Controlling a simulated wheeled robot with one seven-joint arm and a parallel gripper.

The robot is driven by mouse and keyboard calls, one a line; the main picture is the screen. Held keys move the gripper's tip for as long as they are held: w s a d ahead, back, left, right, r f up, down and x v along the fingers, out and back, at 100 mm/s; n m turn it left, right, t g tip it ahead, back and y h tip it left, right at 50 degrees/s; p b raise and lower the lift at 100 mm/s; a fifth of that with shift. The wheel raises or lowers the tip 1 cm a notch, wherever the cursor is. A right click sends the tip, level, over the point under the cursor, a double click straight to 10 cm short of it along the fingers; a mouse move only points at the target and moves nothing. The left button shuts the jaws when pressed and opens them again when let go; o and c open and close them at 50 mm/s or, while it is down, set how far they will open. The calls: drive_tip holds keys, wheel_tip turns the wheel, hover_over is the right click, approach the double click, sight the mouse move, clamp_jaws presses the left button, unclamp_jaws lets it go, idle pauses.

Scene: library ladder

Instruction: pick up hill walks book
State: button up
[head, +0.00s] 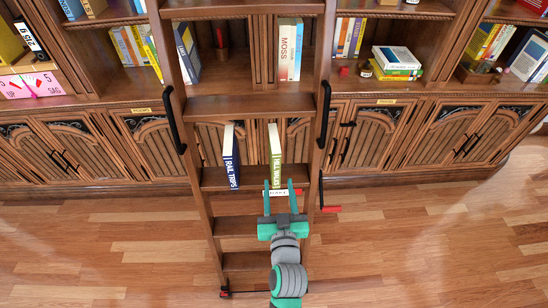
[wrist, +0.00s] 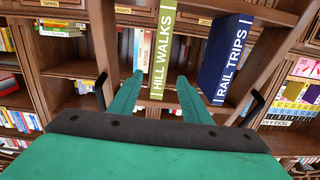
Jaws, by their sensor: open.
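The hill walks book (head: 275,158), with a green spine and white lettering, stands upright on a ladder step. In the wrist view the hill walks book (wrist: 162,50) shows between my two fingertips, its near end just past them. My gripper (head: 280,188) is open at the front of the step, in line with that spine; in the wrist view my gripper (wrist: 160,78) has visible gaps beside the book. I cannot tell how far the fingers reach along it.
The dark blue rail trips book (head: 231,160) stands left of it on the same step, with a gap between. The wooden ladder's black handrails (head: 323,112) flank the steps. A small white label (head: 276,193) sits at the step's front. Bookshelves (head: 420,95) stand behind; the floor (head: 420,230) is clear.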

sight(277, 161)
drive_tip(key=shift+n+y, duration=0.3)
drive_tip(key=w+r, duration=0.3)
drive_tip(key=shift+w, duration=0.3)
drive_tip(key=shift+w+r, duration=0.1)
drive_tip(key=shift+w, duration=0.25)
drive_tip(key=w, duration=0.3)
drive_tip(key=shift+w+a, duration=0.25)
drive_tip(key=shift+w, duration=0.05)
drive_tip(key=shift+w+d, duration=0.1)
drive_tip(key=shift+w, duration=0.5)
drive_tip(key=shift+w+a, duration=0.25)
drive_tip(key=shift+w, duration=0.25)
drive_tip(key=shift+w+a+f, duration=0.1)
drive_tip(key=shift+w, duration=0.95)
drive_tip(key=shift+w+a+f, duration=0.1)
drive_tip(key=shift+w, duration=0.95)
clamp_jaws()
